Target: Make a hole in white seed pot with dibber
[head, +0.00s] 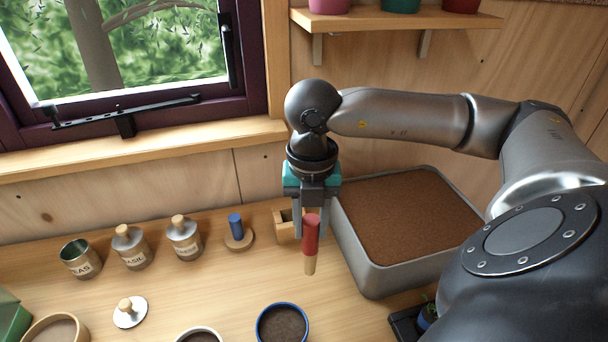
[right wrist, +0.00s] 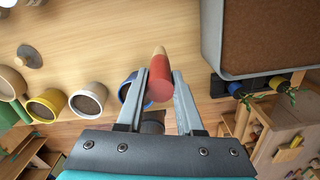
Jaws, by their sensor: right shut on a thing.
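My right gripper (head: 310,222) is shut on the dibber (head: 311,238), which has a red handle and a pale wooden tip. The dibber hangs nearly upright, tip down, above the table. In the right wrist view the dibber (right wrist: 160,82) sits between the fingers (right wrist: 160,86). The white seed pot (head: 199,330) holds dark soil and is cut by the bottom edge of the head view, left of and nearer than the dibber. It shows whole in the right wrist view (right wrist: 98,86), between the blue and yellow pots. My left gripper is not in view.
A blue-rimmed soil pot (head: 283,307) stands right of the white pot. A grey soil tray (head: 375,284) lies right of the gripper. A wooden block (head: 281,228), a blue-handled tool (head: 237,228) and seed tins (head: 185,240) stand along the back. Bare table lies between.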

